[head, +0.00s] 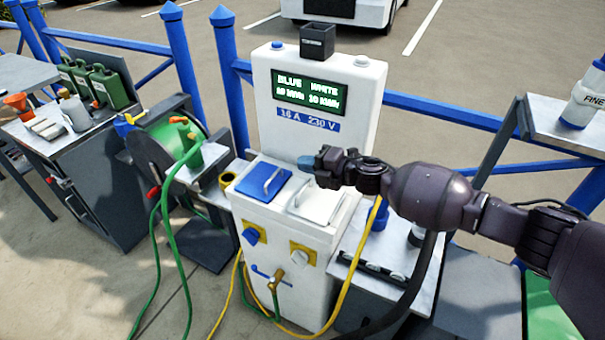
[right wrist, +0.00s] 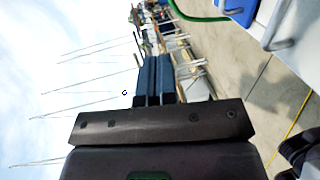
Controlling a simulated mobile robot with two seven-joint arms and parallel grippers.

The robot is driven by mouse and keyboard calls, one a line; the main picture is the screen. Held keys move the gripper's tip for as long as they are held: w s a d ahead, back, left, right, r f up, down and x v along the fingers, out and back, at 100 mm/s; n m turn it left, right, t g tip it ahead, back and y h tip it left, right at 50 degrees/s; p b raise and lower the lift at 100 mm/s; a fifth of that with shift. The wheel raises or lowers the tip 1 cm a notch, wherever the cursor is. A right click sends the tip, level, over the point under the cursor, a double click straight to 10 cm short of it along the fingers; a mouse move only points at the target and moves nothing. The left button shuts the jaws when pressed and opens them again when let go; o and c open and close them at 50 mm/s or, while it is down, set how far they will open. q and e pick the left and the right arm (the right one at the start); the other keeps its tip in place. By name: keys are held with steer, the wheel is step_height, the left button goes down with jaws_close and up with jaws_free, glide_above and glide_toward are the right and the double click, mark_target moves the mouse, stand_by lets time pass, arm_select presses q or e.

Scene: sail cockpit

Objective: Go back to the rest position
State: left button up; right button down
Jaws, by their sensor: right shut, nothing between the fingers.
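My right gripper (head: 308,163) reaches in from the right, in front of the white pedestal (head: 345,90) with the lit display. Its blue fingers are together with nothing between them, and they show the same way in the right wrist view (right wrist: 154,78). In the head view the fingertips appear just above and right of the blue flap (head: 262,184) and above the white flap (head: 317,203); the exact gap is unclear. Part of the white flap is close below my wrist. My left gripper is not in view.
A green hose reel (head: 170,145) stands left of the pedestal, and a bench with green cans (head: 107,87) is farther left. A yellow cable (head: 365,245) and green hoses hang low. A grey shelf (head: 560,120) with a bottle (head: 583,97) stands right. Blue railings run behind.

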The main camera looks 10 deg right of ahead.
step_height(320, 180, up, 10)
steer(key=a+m+t, duration=0.2)
steer(key=m+t, duration=0.2)
steer(key=m, duration=0.2)
steer(key=s+d+f+m+h, duration=0.4)
steer(key=s+d+f+m, duration=0.3)
steer(key=s+f, duration=0.2)
steer(key=s+d+f+m+g+h, duration=0.1)
steer(key=s+d+f+m+h, duration=0.4)
steer(key=s, duration=0.9)
steer(key=s+d+f+m+h, duration=0.4)
steer(key=s+d+f+m, duration=0.5)
steer(key=f, duration=0.4)
steer(key=shift+s+m, duration=0.5)
steer(key=shift+s, duration=0.75)
steer(key=shift+w, duration=0.1)
